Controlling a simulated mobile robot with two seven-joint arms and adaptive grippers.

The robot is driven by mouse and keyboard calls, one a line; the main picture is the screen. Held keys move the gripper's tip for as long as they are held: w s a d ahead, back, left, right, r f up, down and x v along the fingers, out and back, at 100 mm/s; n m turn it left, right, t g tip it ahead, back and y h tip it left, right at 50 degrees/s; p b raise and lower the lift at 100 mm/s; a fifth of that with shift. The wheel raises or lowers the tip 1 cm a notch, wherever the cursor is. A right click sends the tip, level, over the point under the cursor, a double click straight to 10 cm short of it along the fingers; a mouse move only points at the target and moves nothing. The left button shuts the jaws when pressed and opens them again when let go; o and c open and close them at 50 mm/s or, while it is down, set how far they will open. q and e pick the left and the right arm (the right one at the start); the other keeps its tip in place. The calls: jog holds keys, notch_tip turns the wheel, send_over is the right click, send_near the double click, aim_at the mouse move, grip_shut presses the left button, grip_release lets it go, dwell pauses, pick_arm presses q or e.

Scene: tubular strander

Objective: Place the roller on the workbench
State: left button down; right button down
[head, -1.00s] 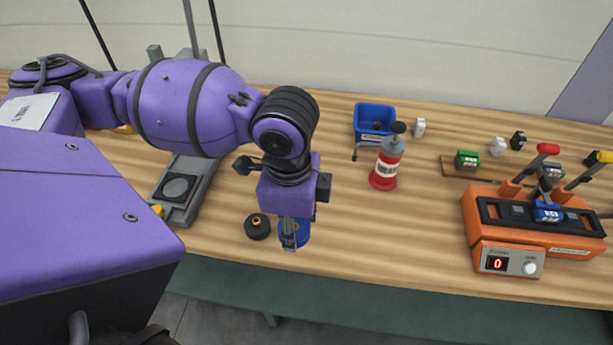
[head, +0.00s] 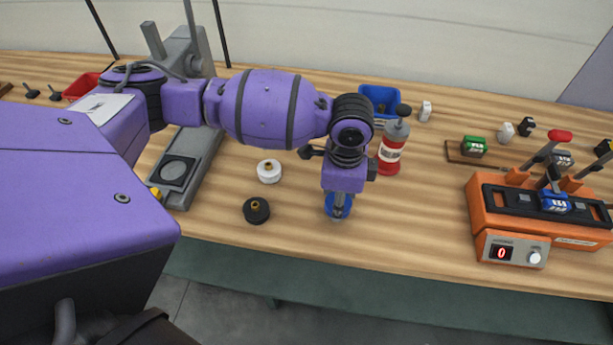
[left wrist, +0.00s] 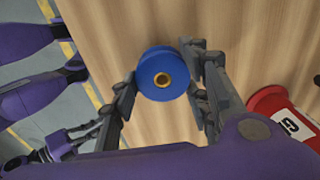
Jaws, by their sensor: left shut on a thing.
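The roller in my left gripper (head: 338,212) is blue with a brass centre; it shows in the left wrist view (left wrist: 152,82) between the two fingers. The left gripper is shut on this blue roller (head: 336,199), over the front part of the wooden workbench (head: 420,220). I cannot tell whether the roller touches the bench top. A black roller (head: 256,210) and a white roller (head: 269,171) stand on the bench to the left of the gripper.
A red and grey bottle (head: 392,150) stands just right of my left wrist, with a blue bin (head: 380,96) behind it. An orange machine (head: 490,215) with levers is at the right. A grey press-like stand (head: 190,165) is at the left.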

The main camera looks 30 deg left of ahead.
pick_arm(q)
jog(key=shift+f, duration=0.85)
jog(key=shift+f, duration=0.2)
jog(key=c, duration=1)
grip_release()
jog(key=shift+r, duration=0.1)
notch_tip(320, 180, up, 12)
jog(key=shift+s+r+p, duration=0.1)
jog(key=shift+p, duration=0.25)
